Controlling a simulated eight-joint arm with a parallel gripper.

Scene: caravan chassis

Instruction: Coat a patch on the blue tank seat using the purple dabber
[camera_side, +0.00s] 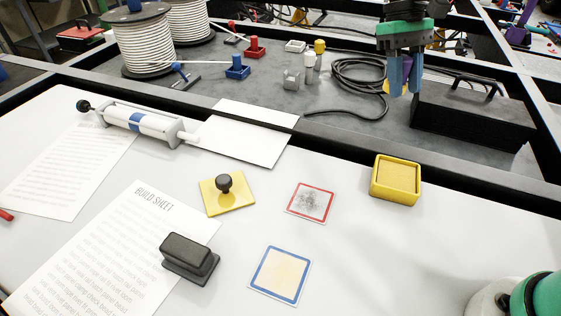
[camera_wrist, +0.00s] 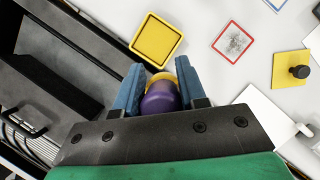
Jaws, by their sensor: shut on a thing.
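My gripper (camera_side: 405,82) is at the upper right of the side view, above the grey floor panel by the black case. It is shut on the purple dabber (camera_wrist: 160,98), whose yellow end shows between the fingers in the wrist view. In the side view the fingers hide much of the dabber. The blue tank seat is the blue-bordered square (camera_side: 280,275) with a plain cream middle, lying flat at the front of the white table. Its border edge shows at the top of the wrist view (camera_wrist: 276,4). My gripper is far from it.
A yellow tray (camera_side: 396,196) with a yellow pad, a red-bordered square (camera_side: 310,201) with grey smudges, a yellow plate with a black knob (camera_side: 223,183) and a black block (camera_side: 190,258) share the table. A black case (camera_side: 470,120) stands beside my gripper. A dark beam (camera_side: 340,145) edges the table.

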